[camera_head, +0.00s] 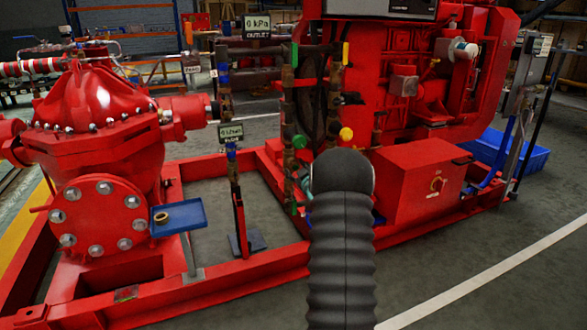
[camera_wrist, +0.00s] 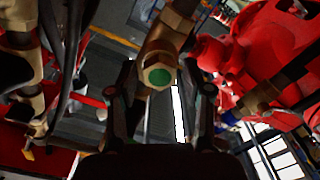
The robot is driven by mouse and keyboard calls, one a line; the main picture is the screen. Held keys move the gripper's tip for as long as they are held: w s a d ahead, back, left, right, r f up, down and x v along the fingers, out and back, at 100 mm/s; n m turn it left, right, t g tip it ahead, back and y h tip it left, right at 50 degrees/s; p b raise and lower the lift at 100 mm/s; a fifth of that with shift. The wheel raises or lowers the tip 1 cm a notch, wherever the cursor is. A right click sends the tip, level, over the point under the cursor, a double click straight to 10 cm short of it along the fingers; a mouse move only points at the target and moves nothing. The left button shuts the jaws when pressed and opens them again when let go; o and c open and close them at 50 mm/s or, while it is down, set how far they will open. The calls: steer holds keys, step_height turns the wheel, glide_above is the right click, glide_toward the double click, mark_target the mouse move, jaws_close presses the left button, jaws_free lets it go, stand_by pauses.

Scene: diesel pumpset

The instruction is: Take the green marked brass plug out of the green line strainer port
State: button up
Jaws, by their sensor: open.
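The plug sits in the port. My gripper (camera_wrist: 166,98) is open, with one dark finger on each side below the plug. The plug appears between the fingers in the picture; I see no clear contact, and the depth gap is hard to tell. In the head view my black ribbed arm covers the gripper. A green round mark (camera_head: 299,141) shows on a brass pipe line left of my arm.
A blue tray (camera_head: 190,224) on a stand at the left holds a small brass ring (camera_head: 161,217). A yellow round mark (camera_head: 346,134) sits on the neighbouring line. Brass pipes flank the gripper closely. A red box (camera_head: 420,185) stands right of my arm.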

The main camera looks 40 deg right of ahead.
steer(key=shift+r, duration=0.1)
jaws_close()
stand_by(0.6)
